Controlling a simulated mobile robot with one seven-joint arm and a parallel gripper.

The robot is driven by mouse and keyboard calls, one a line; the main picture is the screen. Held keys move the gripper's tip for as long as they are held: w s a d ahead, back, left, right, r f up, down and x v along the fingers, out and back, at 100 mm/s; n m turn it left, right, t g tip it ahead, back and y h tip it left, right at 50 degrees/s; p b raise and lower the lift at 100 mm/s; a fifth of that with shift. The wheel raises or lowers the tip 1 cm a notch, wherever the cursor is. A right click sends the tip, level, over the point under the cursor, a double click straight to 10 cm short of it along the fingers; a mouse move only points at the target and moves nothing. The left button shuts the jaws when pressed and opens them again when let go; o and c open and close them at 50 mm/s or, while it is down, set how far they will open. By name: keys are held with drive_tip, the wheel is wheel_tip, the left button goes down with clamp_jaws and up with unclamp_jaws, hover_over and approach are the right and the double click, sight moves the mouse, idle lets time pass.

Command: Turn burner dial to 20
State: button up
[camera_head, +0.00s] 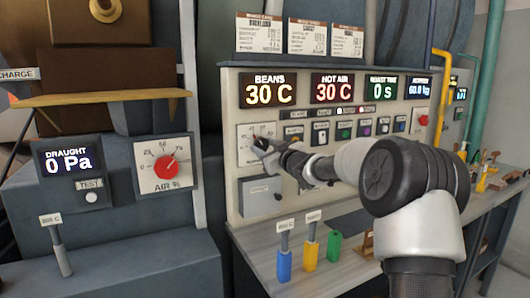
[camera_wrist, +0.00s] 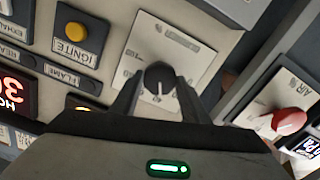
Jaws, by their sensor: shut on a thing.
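The burner dial is a black round knob (camera_wrist: 159,76) on a white scale plate (camera_wrist: 188,44) in the wrist view. Its white pointer line points toward the bottom of that view; the scale figures are too small to read. My gripper (camera_wrist: 159,88) has one finger on each side of the knob and is shut on it. In the head view, my gripper (camera_head: 266,146) reaches the white dial plate (camera_head: 244,131) at the left of the control panel and hides most of the knob.
The panel (camera_head: 310,115) displays read BEANS 30 C and HOT AIR 30 C. A red AIR % dial (camera_head: 166,167) is on the left. An IGNITE button (camera_wrist: 75,32) sits beside the dial plate. Blue (camera_head: 284,266), yellow and green handles stand on the bench below my arm.

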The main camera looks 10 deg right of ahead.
drive_tip(key=n+b, duration=0.2)
drive_tip(key=n, duration=0.4)
drive_tip(key=shift+f+b, duration=0.1)
drive_tip(key=shift+b, duration=0.2)
idle(0.4)
drive_tip(key=o, duration=1.1)
drive_tip(key=shift+c, duration=0.2)
drive_tip(key=v, duration=1.7)
drive_tip(key=shift+s, duration=0.2)
